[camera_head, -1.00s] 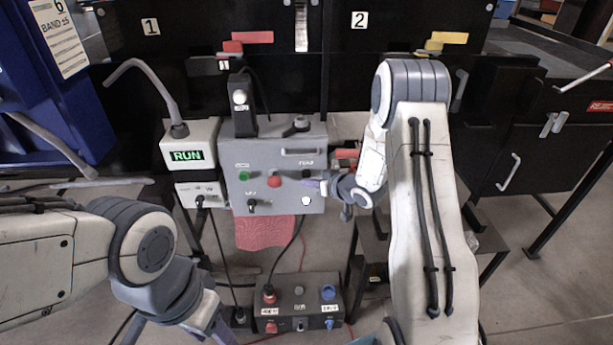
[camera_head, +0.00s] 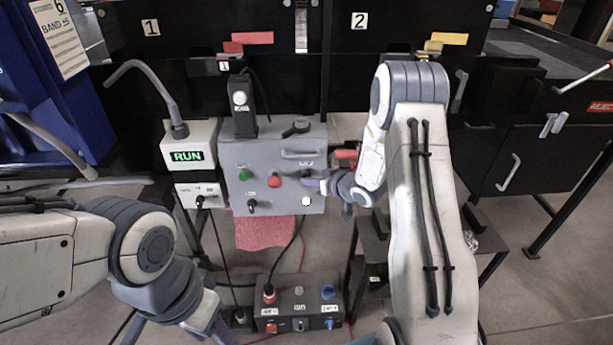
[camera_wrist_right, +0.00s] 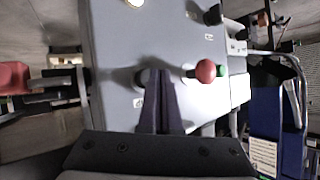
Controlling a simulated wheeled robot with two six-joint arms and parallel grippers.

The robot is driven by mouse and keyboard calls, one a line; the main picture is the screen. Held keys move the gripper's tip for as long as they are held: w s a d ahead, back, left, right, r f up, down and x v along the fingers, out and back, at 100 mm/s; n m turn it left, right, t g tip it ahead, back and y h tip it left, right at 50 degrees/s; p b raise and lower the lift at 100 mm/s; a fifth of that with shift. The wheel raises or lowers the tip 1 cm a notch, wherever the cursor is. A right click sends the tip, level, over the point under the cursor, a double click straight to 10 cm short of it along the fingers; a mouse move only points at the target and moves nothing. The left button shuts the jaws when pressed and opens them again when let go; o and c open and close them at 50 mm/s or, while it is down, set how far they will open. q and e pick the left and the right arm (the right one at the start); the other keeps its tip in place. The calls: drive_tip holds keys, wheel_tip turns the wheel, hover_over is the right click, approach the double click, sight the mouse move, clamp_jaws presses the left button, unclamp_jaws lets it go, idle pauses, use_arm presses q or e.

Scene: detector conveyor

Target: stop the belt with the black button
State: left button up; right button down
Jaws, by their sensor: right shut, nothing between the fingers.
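The grey control panel (camera_head: 232,150) stands at the middle of the head view. Its black button (camera_head: 307,173) is at the right of the red button (camera_head: 275,182) and the green button (camera_head: 244,174). My right gripper (camera_head: 318,184) is shut and empty, with its tips close by the black button. In the right wrist view the shut fingers (camera_wrist_right: 159,76) point at the panel and partly cover a dark round part (camera_wrist_right: 139,77) that looks like the black button; contact cannot be told. The display (camera_head: 187,156) reads RUN. My left gripper (camera_head: 215,332) is low in the head view, its tips unclear.
A white button (camera_head: 306,201) and a black knob (camera_head: 252,204) sit low on the panel. A dark control box (camera_head: 299,313) stands below, with cables running up. A red cloth (camera_head: 265,233) hangs under the panel. A blue cabinet (camera_head: 60,100) is at the left.

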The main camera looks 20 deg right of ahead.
drive_tip(key=shift+w+d, duration=0.15)
drive_tip(key=shift+w, duration=0.5)
idle(0.7)
drive_tip(key=shift+s, duration=0.1)
drive_tip(key=shift+s+a, duration=0.25)
drive_tip(key=shift+s, duration=0.55)
drive_tip(key=s, duration=0.2)
drive_tip(key=s+a, duration=0.1)
drive_tip(key=s, duration=0.1)
drive_tip(key=shift+s+a, duration=0.2)
drive_tip(key=shift+s, duration=0.2)
idle(0.6)
